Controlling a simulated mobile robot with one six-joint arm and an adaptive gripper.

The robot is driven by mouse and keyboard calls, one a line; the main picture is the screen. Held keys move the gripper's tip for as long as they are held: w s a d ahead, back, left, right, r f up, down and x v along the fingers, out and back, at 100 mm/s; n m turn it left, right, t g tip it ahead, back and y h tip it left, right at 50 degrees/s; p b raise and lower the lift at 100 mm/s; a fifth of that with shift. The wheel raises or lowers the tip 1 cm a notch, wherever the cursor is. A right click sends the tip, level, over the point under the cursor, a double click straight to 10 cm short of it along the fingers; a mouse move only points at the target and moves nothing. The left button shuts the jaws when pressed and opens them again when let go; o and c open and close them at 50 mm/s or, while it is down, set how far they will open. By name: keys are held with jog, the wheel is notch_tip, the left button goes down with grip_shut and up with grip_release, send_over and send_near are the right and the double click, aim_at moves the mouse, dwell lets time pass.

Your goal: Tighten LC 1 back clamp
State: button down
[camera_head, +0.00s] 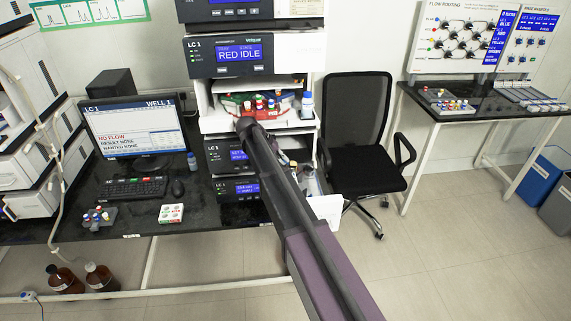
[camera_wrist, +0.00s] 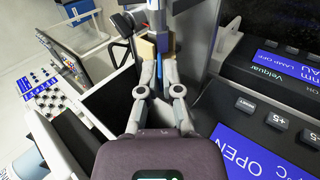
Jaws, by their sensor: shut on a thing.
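The LC 1 stack (camera_head: 228,50) stands on the black bench in the head view. Its upper screen reads "RED IDLE". My arm crosses in front of the stack and hides my gripper in that view. In the wrist view my gripper (camera_wrist: 156,52) is shut on a small tan and blue part (camera_wrist: 165,68). The part lies beside the dark casing of a module whose screen (camera_wrist: 250,150) reads "OPEN". I cannot tell for sure that this part is the back clamp. Its far side is hidden by the fingers.
A tray of coloured-cap bottles (camera_head: 262,103) sits in the stack. A monitor (camera_head: 135,125) reads "NO FLOW", with a keyboard (camera_head: 137,188) below. A black chair (camera_head: 357,120) stands to the right. In the wrist view, a second module screen (camera_wrist: 285,62) is close on the right.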

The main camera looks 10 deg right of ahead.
jog(key=shift+s+a+f+h+b, duration=0.15)
jog(key=shift+f+h+b, duration=0.1)
jog(key=shift+h+b, duration=0.35)
jog(key=c, duration=0.8)
grip_release()
jog(key=shift+r+p, duration=0.3)
jog(key=shift+p, duration=0.25)
